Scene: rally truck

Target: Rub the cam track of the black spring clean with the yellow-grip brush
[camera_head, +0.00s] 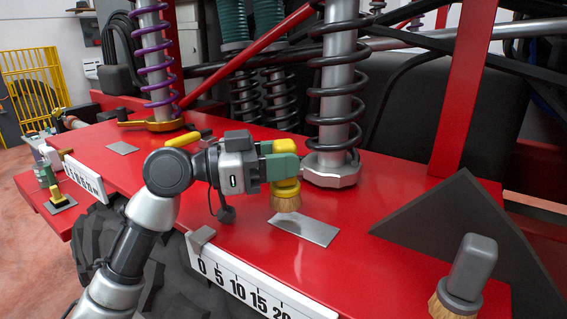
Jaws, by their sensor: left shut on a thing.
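The black spring (335,75) stands upright around a grey shaft at the middle of the red deck. At its foot is a silver collar (330,172) with a stepped rim; I cannot make out the cam track or any dirt on it. My left gripper (288,166) is shut on the yellow-grip brush (285,189). The brush's tan bristles point down, just left of the collar and above a grey metal plate (305,229). I see a small gap between brush and collar. My right gripper is not in view.
A purple spring (152,50) with a gold collar (152,124) stands at the left. A grey-grip brush (472,268) stands at the front right, near a dark triangular plate (462,230). A white scale (250,290) lines the deck's front edge. A red post (465,90) rises at the right.

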